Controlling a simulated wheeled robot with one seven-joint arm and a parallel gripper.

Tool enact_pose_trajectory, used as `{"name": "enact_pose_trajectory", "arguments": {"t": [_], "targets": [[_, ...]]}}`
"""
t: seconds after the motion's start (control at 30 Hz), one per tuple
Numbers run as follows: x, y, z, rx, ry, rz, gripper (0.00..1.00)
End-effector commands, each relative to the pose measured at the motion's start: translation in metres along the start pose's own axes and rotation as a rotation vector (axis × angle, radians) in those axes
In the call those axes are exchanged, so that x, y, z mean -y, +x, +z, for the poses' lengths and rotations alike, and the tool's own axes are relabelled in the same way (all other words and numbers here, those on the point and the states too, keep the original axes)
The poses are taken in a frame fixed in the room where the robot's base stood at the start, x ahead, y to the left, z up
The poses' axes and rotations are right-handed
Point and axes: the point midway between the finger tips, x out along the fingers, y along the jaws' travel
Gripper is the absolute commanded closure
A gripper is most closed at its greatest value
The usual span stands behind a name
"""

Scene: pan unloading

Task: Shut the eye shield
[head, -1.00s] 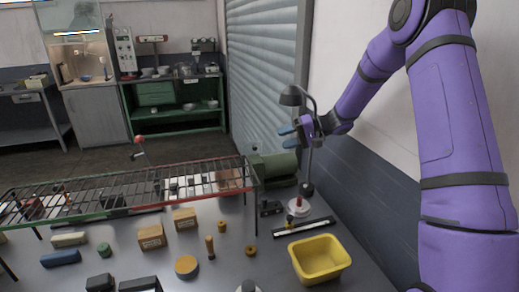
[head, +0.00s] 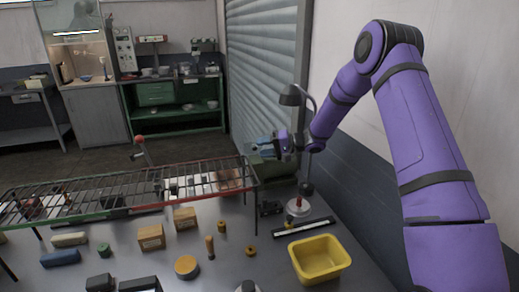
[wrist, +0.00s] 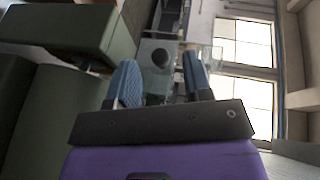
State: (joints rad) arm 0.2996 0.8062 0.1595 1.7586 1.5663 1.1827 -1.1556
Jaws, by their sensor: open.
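A dark green machine with a rounded body (head: 275,168) stands at the back right of the table, behind the rack's right end. My gripper (head: 262,148) is above and just behind it, its blue fingers pointing left and apart with nothing between them. In the wrist view the open fingers (wrist: 160,62) show with green machine parts (wrist: 60,32) close on the left. A see-through pane (wrist: 207,58) shows beyond the fingers there; I cannot tell whether it is the eye shield. The shield is not clear in the head view.
A wire rack (head: 120,187) spans the table's back. A lamp (head: 292,96) on a thin curved post stands close to my gripper. A yellow bin (head: 320,259) is at the front right. Small blocks and pegs lie around the table. A slatted shutter (head: 262,75) stands behind.

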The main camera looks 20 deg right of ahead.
Motion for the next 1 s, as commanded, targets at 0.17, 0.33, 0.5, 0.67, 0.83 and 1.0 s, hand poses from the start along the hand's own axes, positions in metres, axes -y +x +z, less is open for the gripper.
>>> {"name": "enact_pose_trajectory", "arguments": {"t": [0.17, 0.33, 0.5, 0.67, 0.83, 1.0], "targets": [[0.000, 0.014, 0.000, 0.001, 0.001, 0.000, 0.54], [0.000, 0.018, 0.000, 0.000, 0.001, 0.000, 0.54], [0.000, 0.017, 0.000, 0.000, 0.001, 0.000, 0.54], [0.000, 0.017, 0.000, 0.000, 0.001, 0.000, 0.91], [0.000, 0.017, 0.000, 0.000, 0.001, 0.000, 1.00], [0.001, 0.017, -0.001, 0.006, 0.018, 0.008, 1.00]]}}
